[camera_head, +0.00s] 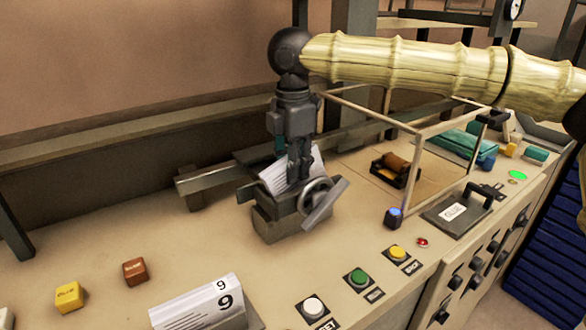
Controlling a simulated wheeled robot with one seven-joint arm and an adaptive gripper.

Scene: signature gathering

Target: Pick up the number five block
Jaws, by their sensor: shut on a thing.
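My gripper (301,178) points straight down over a grey clamp device (272,225) with a handwheel (316,196). Its fingers are shut on a white paper block (275,181), which sits tilted at the top of the device. The fingers hide part of this block, and I cannot read a number on it. I cannot tell whether the block is clear of the device. Another white block (190,320) marked 9 lies at the front edge of the bench.
Buttons (357,277) line the bench's front. A yellow block (68,297) and a brown block (135,271) sit at left. The bench between them and the device is clear.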

